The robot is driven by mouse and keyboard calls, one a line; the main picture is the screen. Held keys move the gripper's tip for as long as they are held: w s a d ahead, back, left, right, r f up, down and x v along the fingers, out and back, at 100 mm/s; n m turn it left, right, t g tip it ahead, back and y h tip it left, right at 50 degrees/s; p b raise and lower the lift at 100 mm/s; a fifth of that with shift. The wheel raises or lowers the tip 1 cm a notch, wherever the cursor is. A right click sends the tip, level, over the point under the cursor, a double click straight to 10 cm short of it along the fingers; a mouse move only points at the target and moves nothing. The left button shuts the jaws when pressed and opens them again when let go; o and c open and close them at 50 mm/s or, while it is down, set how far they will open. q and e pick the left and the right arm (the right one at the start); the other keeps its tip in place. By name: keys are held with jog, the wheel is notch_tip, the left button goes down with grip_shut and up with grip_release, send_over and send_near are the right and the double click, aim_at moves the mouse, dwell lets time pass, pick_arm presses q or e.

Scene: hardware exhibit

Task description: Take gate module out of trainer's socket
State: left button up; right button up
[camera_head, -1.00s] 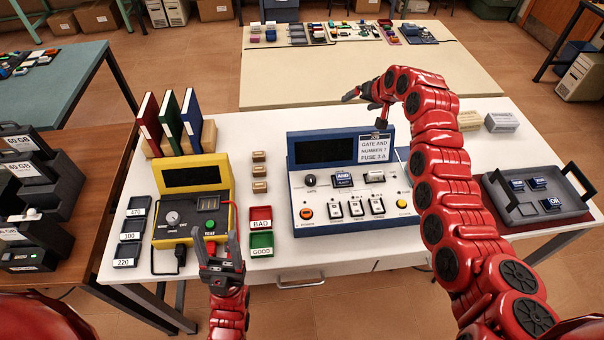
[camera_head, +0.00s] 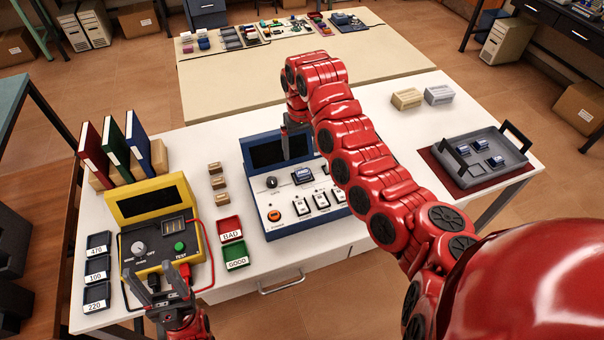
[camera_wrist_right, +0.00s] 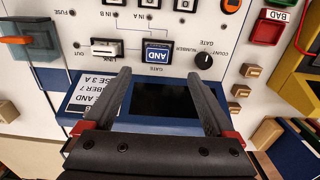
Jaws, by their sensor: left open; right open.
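The trainer (camera_head: 262,192) is a blue case with a dark display and a sloped white panel. The gate module (camera_head: 303,174), a blue block marked AND, sits in the panel's socket; it also shows upside down in the right wrist view (camera_wrist_right: 157,51). My right gripper (camera_head: 296,153) points down over the display, close behind the module. In the right wrist view its open fingers (camera_wrist_right: 158,75) straddle the display, with the module just beyond and between the tips, apparently untouched. My right arm hides the panel's right part. My left gripper (camera_head: 163,284) is open and empty at the yellow tester's front edge.
The yellow tester (camera_head: 148,203) with its cables stands left of the trainer. Red BAD (camera_head: 230,229) and green GOOD (camera_head: 236,255) bins lie between them. A grey tray (camera_head: 505,163) with several blue modules is at the right. The table's front right is fairly clear.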

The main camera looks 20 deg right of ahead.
send_over(303, 172)
jog(key=f, duration=0.4)
jog(key=shift+w+a+f, duration=0.1)
jog(key=shift+a+f, duration=0.05)
jog(key=shift+a, duration=0.05)
jog(key=shift+f, duration=0.15)
jog(key=f+p, duration=0.3)
jog(key=f, duration=0.1)
jog(key=shift+d+f, duration=0.1)
jog(key=shift+d, duration=0.1)
jog(key=shift+f, duration=0.4)
jog(key=shift+c, duration=0.2)
grip_shut()
